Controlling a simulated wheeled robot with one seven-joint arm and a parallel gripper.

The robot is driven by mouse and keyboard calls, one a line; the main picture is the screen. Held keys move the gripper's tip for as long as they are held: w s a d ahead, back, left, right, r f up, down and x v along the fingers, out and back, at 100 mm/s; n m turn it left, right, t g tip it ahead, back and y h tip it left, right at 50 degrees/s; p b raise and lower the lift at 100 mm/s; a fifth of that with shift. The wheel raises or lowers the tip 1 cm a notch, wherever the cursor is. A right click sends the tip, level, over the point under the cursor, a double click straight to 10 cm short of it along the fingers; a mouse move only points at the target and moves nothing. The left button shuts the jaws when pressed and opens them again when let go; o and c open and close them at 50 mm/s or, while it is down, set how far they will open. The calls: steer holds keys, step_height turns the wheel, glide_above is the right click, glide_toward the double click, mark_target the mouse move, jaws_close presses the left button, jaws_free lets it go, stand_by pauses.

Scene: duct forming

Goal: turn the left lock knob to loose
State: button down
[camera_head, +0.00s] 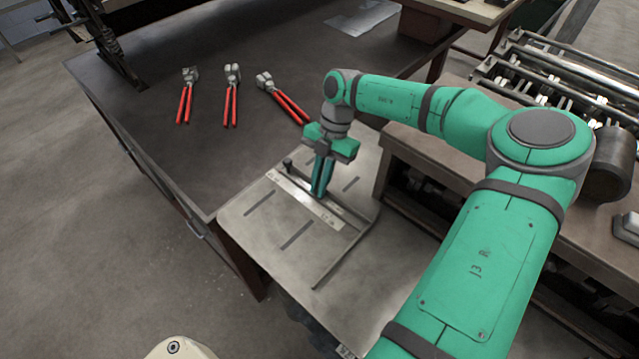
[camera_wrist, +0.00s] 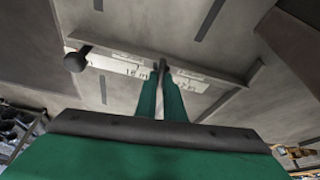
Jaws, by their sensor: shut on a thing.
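A pale steel plate (camera_head: 248,207) with slots carries a dark bar and a white scale strip (camera_head: 320,211). A dark round lock knob (camera_head: 287,162) stands free near the bar's far left end; it also shows at the left in the wrist view (camera_wrist: 76,60). My gripper (camera_head: 320,191) points down at the bar, to the right of this free knob. In the wrist view its fingers (camera_wrist: 163,78) are shut on a thin grey-brown piece (camera_wrist: 162,66) rising at the bar. This looks like another lock knob, mostly hidden by the fingers; its turn position cannot be told.
Red-handled pliers (camera_head: 184,104), (camera_head: 231,104), (camera_head: 290,106) lie on the dark table (camera_head: 150,75) behind the plate. A long thin bar (camera_head: 340,258) lies along the plate's right side. A rack of metal rollers (camera_head: 560,85) stands at the right.

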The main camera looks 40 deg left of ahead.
steer(key=shift+f, duration=0.2)
steer(key=shift+f+n+t+h, duration=0.15)
steer(key=shift+n+h, duration=0.35)
steer(key=shift+n, duration=0.9)
steer(key=shift+r+n+t+h, duration=0.1)
steer(key=shift+n+t+h, duration=0.3)
steer(key=shift+n, duration=1)
steer(key=shift+w, duration=0.1)
steer(key=c, duration=1.9)
jaws_free()
steer(key=shift+o, duration=0.2)
